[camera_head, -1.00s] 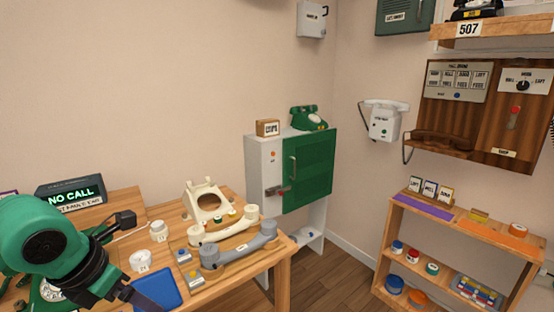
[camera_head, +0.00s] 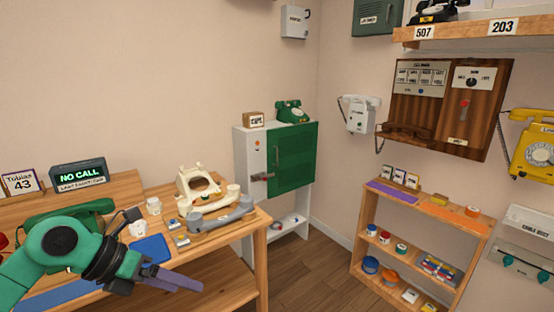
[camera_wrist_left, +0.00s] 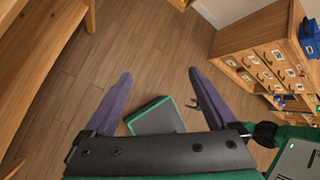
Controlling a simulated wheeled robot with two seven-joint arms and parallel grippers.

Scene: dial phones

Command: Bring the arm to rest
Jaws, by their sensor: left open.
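My left arm comes in from the lower left in the head view. My left gripper (camera_head: 175,279) hangs in front of the table's front edge, low and apart from the phones. In the left wrist view its two purple fingers (camera_wrist_left: 158,100) are spread apart with nothing between them, over the wooden floor (camera_wrist_left: 150,45). My right gripper is not in view.
The wooden table (camera_head: 125,185) holds a green phone (camera_head: 70,212), a cream phone (camera_head: 198,182), a grey handset (camera_head: 220,216) and a blue mat (camera_head: 151,248). A green-doored cabinet (camera_head: 292,158) and a low shelf (camera_head: 420,215) stand beyond. The floor between is clear.

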